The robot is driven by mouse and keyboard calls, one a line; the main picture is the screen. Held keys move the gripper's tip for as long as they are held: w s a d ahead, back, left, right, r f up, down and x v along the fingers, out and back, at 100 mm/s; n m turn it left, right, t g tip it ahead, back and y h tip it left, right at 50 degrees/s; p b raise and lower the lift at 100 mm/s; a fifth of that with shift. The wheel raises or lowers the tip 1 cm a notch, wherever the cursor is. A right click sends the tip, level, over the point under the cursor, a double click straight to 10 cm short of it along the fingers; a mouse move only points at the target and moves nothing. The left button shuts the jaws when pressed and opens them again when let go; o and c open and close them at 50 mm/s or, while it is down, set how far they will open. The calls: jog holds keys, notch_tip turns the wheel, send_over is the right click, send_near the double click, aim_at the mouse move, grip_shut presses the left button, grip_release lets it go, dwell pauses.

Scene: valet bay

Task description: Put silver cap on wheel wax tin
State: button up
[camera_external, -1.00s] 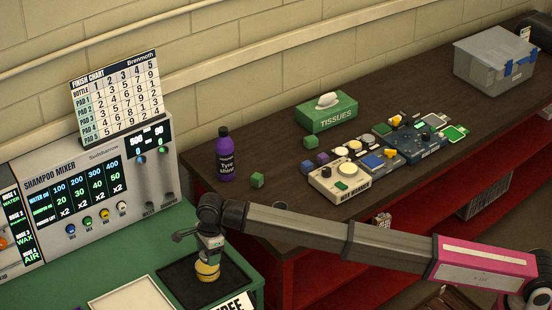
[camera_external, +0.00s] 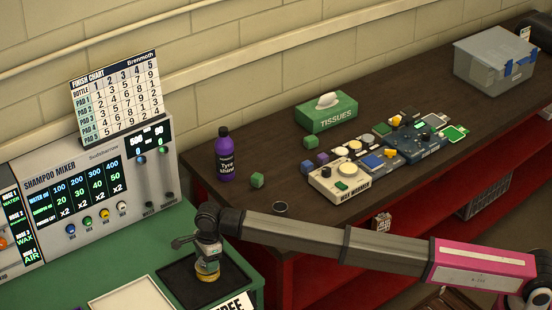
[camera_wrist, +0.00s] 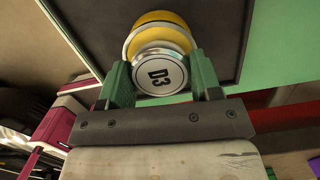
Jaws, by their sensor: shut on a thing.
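My gripper (camera_external: 208,262) points down over the black tray (camera_external: 240,275) on the green counter at the lower left. In the wrist view its green fingers (camera_wrist: 160,85) are shut on the silver cap (camera_wrist: 160,72), a round disc marked D3. The yellow wheel wax tin (camera_external: 207,276) stands on the black tray directly below my gripper, partly hidden by it. In the wrist view the tin (camera_wrist: 158,18) shows as a yellow and white rim just beyond the cap. The cap overlaps the tin there; I cannot tell whether they touch.
A white tray (camera_external: 130,298) lies left of the black tray. The shampoo mixer (camera_external: 90,200) stands behind. On the brown bench are a purple bottle (camera_external: 225,158), a green tissue box (camera_external: 327,112), the wax warmer (camera_external: 340,184) and a small round dark thing (camera_external: 280,209) near the edge.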

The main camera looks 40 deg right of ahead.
jog(key=o, duration=0.9)
jog(key=r, duration=0.4)
jog(key=d+r, duration=0.1)
jog(key=r, duration=0.7)
jog(key=shift+d, duration=0.2)
